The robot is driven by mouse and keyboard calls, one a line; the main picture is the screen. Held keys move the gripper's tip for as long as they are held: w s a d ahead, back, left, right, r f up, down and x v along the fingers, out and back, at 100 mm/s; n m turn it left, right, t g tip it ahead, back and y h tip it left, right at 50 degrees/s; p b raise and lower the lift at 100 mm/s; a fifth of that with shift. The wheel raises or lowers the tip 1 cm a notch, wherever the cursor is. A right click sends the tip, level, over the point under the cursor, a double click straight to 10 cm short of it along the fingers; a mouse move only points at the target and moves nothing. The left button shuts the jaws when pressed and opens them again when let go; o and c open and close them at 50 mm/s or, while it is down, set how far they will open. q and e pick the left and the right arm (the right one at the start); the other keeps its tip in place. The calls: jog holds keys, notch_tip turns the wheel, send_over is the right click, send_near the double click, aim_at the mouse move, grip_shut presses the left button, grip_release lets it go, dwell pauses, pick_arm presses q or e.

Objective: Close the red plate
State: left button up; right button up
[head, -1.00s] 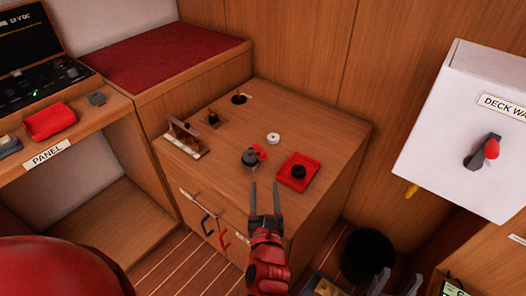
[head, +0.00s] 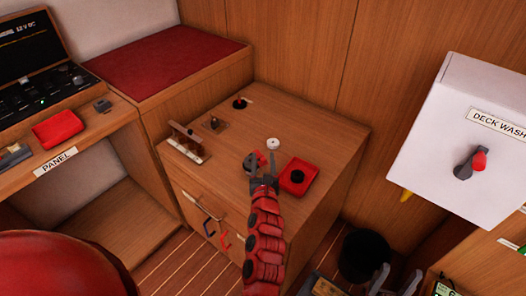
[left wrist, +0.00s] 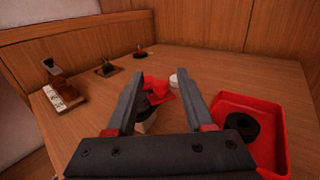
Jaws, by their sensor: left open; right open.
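A square red tray-like plate (head: 291,189) lies on the wooden cabinet top, with a black round piece in it. In the left wrist view the red plate (left wrist: 273,152) is right of the fingers. A dark round fitting (head: 249,164) with a red piece (head: 262,157) stands left of it. My left gripper (head: 264,181) is open, over the cabinet top by this fitting. In the left wrist view the red piece (left wrist: 160,88) shows between the fingers, partly hidden; contact cannot be told. My right gripper (head: 393,280) is open and empty at the lower right edge.
A white ring (head: 273,144) lies behind the fitting. A wooden block with pins (head: 186,142) and small dark fittings (head: 239,103) stand at the cabinet's left and back. A white switch box (head: 450,150) is at right, a black bin (head: 364,256) below.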

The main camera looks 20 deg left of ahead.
aim_at(263, 157)
pick_arm(q)
jog(key=shift+x, duration=1.85)
jog(key=shift+f, duration=0.1)
grip_shut()
